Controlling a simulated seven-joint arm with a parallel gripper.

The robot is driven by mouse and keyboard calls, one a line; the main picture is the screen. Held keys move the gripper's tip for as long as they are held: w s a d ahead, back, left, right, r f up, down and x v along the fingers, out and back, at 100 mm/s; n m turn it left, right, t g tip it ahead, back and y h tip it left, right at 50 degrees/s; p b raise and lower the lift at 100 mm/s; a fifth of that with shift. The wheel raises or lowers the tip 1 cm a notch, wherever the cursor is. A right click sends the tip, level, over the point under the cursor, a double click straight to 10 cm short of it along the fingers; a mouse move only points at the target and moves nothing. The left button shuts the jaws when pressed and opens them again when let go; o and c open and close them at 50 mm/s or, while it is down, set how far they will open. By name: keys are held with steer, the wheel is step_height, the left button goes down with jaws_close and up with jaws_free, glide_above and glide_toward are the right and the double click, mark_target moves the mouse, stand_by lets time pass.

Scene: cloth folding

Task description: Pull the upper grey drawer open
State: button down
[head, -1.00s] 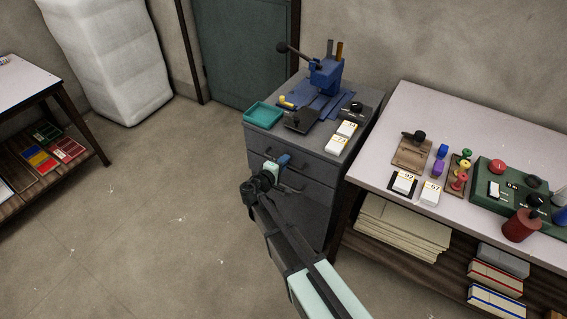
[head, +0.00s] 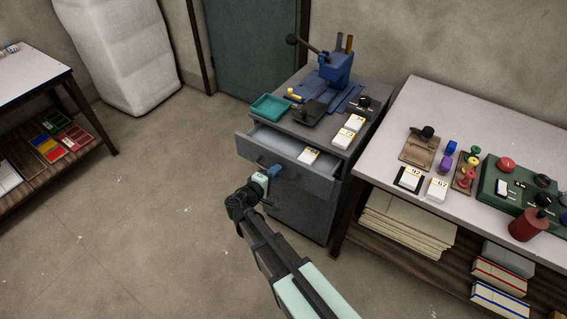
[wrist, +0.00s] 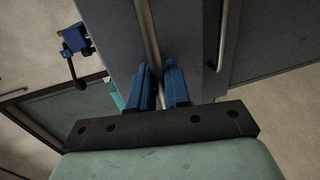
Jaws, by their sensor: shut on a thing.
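The upper grey drawer (head: 313,182) stands pulled out from the grey cabinet (head: 297,215) in the head view. My gripper (head: 275,171) is at the drawer's front. In the wrist view my gripper's blue fingers (wrist: 159,88) are shut around the upper drawer's handle (wrist: 150,40), a long thin bar. A second handle (wrist: 221,40) shows to the right there, apart from the fingers.
On the cabinet top are a blue press (head: 336,70), a teal tray (head: 270,107) and white blocks (head: 350,131). A white-topped table (head: 398,140) stands close on the right. The floor (head: 150,220) left of the drawer is clear.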

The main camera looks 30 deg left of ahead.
steer(key=v, duration=0.3)
steer(key=shift+s+f, duration=0.2)
steer(key=shift+f, duration=0.1)
steer(key=c, duration=1.3)
jaws_free()
steer(key=v, duration=1.3)
steer(key=shift+s, duration=0.35)
steer(key=shift+n, duration=0.3)
